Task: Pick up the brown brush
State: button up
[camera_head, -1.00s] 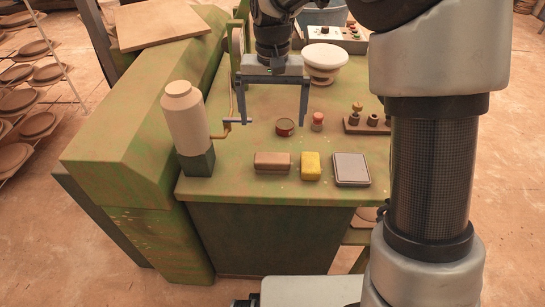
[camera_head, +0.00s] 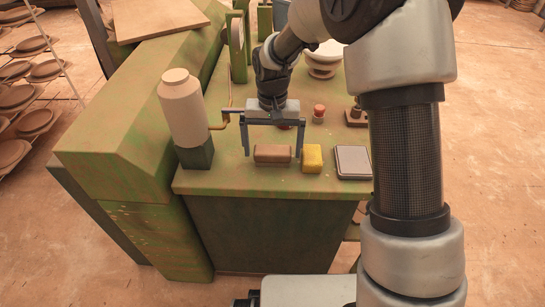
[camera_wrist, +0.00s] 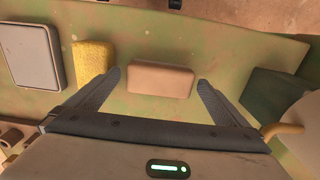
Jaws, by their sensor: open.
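The brown brush (camera_head: 272,154) is a rounded brown block lying flat on the green table top near its front edge. It also shows in the wrist view (camera_wrist: 161,79), centred ahead of the fingertips. My gripper (camera_head: 272,153) is open and empty, with one finger on each side of the brush in the head view. In the wrist view the two fingertips (camera_wrist: 160,80) stand wide apart to the left and right of the brush, with a gap on both sides. I cannot tell how high the fingertips are above the table.
A yellow sponge (camera_head: 312,158) lies close to the right of the brush, beside one finger. A grey flat box (camera_head: 352,162) lies farther right. A cream cylinder on a dark green base (camera_head: 195,156) stands to the left. A red-topped item (camera_head: 319,113) stands behind.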

aim_at(272, 149)
jog(key=shift+f, duration=0.55)
jog(key=c, duration=1.2)
notch_tip(272, 149, up, 18)
jog(key=p, duration=0.3)
jog(key=s+d+f, duration=0.2)
jog(key=d, duration=0.5)
jog(key=s+d+f, duration=0.2)
jog(key=d+f, duration=0.1)
jog(key=d, duration=0.5)
jog(key=r+p, duration=0.1)
jog(key=p, duration=0.4)
jog(key=s+r+p, duration=0.1)
jog(key=r+p, duration=0.1)
jog(key=p, duration=0.2)
jog(key=s+r+p, duration=0.1)
jog(key=r+p, duration=0.1)
jog(key=p, duration=0.3)
jog(key=shift+s+a+p, duration=0.1)
jog(key=shift+a+p, duration=0.2)
jog(key=shift+p, duration=0.05)
